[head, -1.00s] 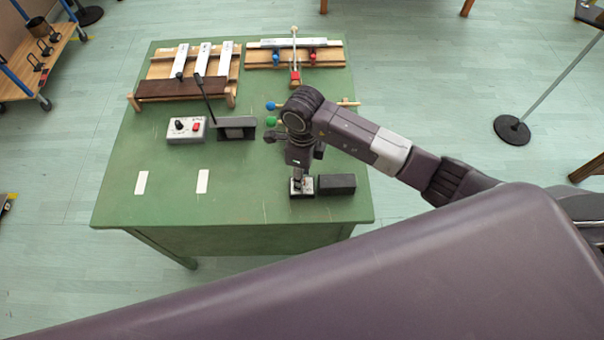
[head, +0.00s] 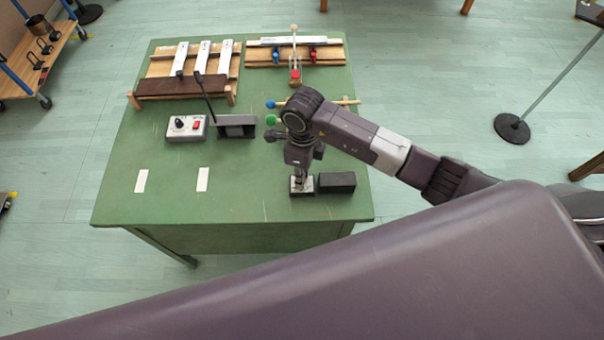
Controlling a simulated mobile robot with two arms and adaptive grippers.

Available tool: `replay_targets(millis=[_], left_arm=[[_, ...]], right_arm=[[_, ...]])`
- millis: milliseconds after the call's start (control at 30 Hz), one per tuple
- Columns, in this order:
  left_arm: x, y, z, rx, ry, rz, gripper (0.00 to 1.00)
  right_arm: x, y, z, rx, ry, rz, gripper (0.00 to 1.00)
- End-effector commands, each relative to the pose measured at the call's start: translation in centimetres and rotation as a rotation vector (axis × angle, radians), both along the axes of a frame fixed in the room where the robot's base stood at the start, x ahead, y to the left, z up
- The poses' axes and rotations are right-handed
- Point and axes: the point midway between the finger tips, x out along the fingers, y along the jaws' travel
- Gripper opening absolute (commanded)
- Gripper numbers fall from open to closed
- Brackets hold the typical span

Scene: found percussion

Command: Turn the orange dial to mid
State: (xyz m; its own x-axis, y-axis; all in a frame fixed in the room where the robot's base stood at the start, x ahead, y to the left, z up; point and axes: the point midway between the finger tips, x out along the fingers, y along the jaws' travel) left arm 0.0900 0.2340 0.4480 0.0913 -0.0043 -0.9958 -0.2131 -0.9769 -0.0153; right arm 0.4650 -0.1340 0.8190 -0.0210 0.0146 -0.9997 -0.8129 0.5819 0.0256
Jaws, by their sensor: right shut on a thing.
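My right gripper (head: 299,181) points down onto a small light-topped box (head: 307,190) near the front right of the green table. It is shut on what sits on top of that box, which I take to be the orange dial. The fingers and wrist cover the dial, so I cannot see its orange colour, its pointer or its setting. My left gripper is not in view.
A black block (head: 337,182) stands just right of the small box. A grey control box (head: 187,127) with a black knob and red switch is left, beside a dark stand (head: 236,127). Wooden bar instruments fill the back.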

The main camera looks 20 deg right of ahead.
Motion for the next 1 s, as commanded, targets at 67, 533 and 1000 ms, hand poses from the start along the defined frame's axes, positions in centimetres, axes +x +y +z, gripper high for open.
replay_targets(millis=[67,533,1000], left_arm=[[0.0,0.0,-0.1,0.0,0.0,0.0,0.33],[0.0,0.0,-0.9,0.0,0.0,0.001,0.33],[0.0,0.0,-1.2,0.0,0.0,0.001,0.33]], right_arm=[[0.0,0.0,0.0,0.0,-0.001,-0.028,0.0],[0.1,-0.1,0.0,-0.001,-0.002,-0.384,0.0],[0.1,-0.1,0.1,0.0,-0.002,-0.689,0.0]])
